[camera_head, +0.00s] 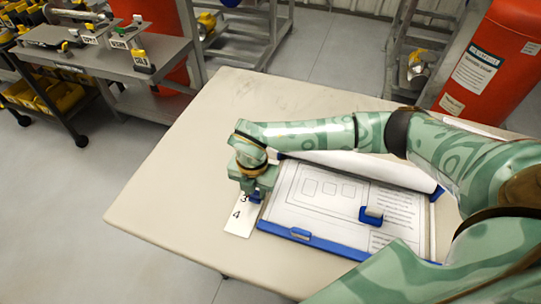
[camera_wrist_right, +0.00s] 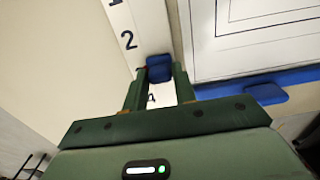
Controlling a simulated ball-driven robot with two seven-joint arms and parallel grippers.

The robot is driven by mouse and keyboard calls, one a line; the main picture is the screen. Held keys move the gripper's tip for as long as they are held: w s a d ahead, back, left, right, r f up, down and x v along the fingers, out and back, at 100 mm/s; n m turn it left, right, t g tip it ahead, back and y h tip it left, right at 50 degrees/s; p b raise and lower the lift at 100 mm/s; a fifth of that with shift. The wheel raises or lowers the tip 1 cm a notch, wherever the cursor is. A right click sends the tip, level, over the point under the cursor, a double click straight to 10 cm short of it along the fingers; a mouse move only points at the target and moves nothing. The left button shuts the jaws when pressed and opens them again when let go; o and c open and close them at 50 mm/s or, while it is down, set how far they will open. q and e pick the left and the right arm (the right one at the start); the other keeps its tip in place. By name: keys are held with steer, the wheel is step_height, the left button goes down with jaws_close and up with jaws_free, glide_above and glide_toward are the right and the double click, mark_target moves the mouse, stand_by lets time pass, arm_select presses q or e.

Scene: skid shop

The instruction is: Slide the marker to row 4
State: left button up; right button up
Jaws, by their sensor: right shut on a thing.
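The row strip (camera_head: 238,222) is a white card on the table at the left of the drawing board, with 3 and 4 showing in the head view. In the wrist view, the strip (camera_wrist_right: 118,18) shows 2 and part of another digit above it. The marker (camera_wrist_right: 158,68) is a small blue block, also partly seen in the head view (camera_head: 256,197), close to the 3. My right gripper (camera_wrist_right: 159,88) is shut on it from above. A partly hidden digit shows between the fingers. My left gripper is not in view.
The blue-edged board (camera_head: 330,245) holds a printed drawing sheet (camera_head: 310,212) right of the strip. A blue block with a grey top (camera_head: 371,216) lies on it. The beige table (camera_head: 165,190) is clear at the left. Red cylinders (camera_head: 497,62) stand behind.

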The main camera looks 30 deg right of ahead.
mark_target(247, 218)
steer(key=shift+s+a+r+p, duration=0.15)
steer(key=shift+s+a+p, duration=0.4)
steer(key=shift+a+p, duration=0.05)
steer(key=shift+s+a+p, duration=0.6)
steer(key=shift+s+a, duration=0.05)
steer(key=shift+a, duration=0.1)
steer(key=shift+s+a, duration=0.1)
steer(key=shift+a, duration=0.05)
steer(key=shift+s+a+p, duration=0.4)
steer(key=shift+s+a, duration=0.25)
steer(key=shift+a, duration=0.05)
steer(key=o, duration=0.8)
steer(key=shift+f, duration=0.2)
